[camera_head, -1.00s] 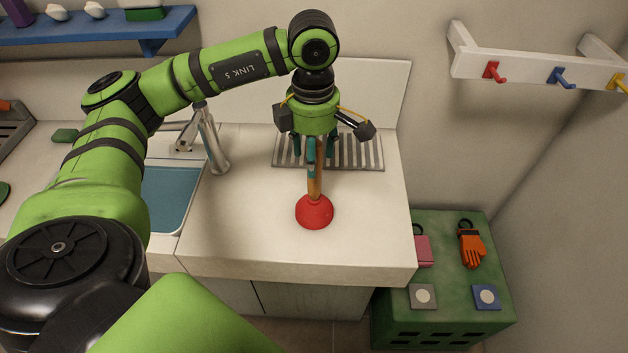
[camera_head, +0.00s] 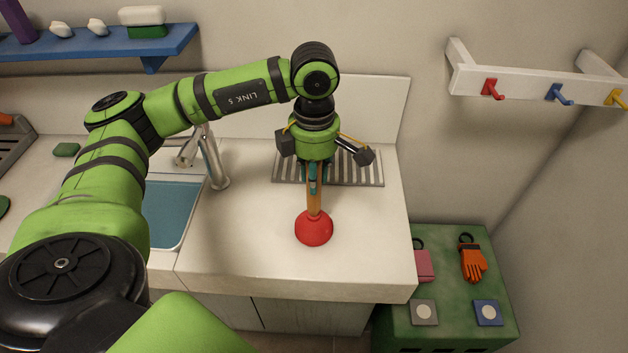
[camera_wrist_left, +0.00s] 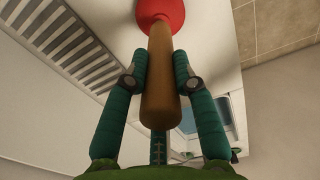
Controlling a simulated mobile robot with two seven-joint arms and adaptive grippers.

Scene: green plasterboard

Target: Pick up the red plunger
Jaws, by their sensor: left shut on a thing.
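The red plunger (camera_head: 314,228) stands upright on the white counter, red cup down and wooden handle up. My left gripper (camera_head: 314,178) comes down from above and is shut on the plunger's handle. In the left wrist view the teal fingers (camera_wrist_left: 160,72) hold the wooden handle (camera_wrist_left: 160,85) from both sides, and the red cup (camera_wrist_left: 160,12) shows at the top. The cup appears to rest on the counter. The upper handle is partly hidden by the gripper in the head view. My right gripper is not in view.
A sink (camera_head: 170,215) with a metal faucet (camera_head: 212,160) is left of the plunger. A striped drain rack (camera_head: 360,168) lies behind it. A green crate (camera_head: 450,290) with gloves stands to the right. A hook rail (camera_head: 530,82) is on the wall. The counter around the plunger is clear.

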